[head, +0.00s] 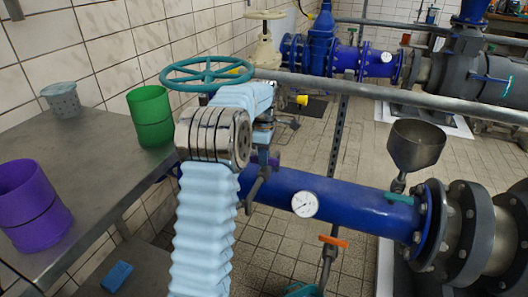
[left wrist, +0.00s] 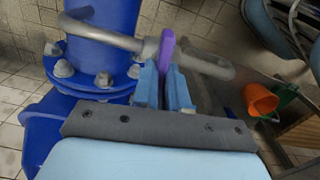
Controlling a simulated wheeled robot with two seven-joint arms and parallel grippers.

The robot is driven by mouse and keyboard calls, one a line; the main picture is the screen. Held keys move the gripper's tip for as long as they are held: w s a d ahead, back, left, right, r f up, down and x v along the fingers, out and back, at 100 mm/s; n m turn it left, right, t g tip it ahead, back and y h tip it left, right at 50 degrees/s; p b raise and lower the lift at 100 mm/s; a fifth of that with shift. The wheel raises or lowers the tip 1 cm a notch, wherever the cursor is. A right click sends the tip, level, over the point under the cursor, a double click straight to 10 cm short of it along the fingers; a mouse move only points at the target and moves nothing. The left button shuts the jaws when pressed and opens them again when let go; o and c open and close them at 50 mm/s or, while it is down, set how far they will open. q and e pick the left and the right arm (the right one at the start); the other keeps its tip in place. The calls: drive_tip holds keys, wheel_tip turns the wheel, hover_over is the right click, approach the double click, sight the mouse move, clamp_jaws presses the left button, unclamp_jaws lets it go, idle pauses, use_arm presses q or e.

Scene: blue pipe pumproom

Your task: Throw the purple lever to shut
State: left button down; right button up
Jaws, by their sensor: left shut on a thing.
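The purple lever (left wrist: 167,48) shows in the left wrist view as a narrow purple piece beside a bent grey metal rod. My left gripper (left wrist: 163,82) has its two blue fingers shut on the purple lever, one on each side. A blue flanged pipe (left wrist: 104,50) stands just left of the fingers. In the head view my left arm reaches forward and hides most of the gripper. Only a small patch of purple (head: 273,160) shows past the wrist, above the blue pipe (head: 345,207). The lever's full length and angle are hidden there. My right gripper is not in view.
A teal handwheel (head: 207,66) is close behind my left arm. A white gauge (head: 304,204) and an orange valve handle (head: 333,240) are by the blue pipe. A grey funnel (head: 417,148) stands right. A metal table (head: 95,165) at left bears purple and green containers.

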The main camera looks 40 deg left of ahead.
use_arm(q)
drive_tip(key=shift+m+p, duration=0.4)
drive_tip(key=shift+m, duration=0.5)
drive_tip(key=c, duration=1.2)
unclamp_jaws()
drive_tip(key=shift+o, duration=0.2)
wheel_tip(320, 180, up, 14)
drive_tip(key=p, duration=0.1)
drive_tip(key=shift+f, duration=0.15)
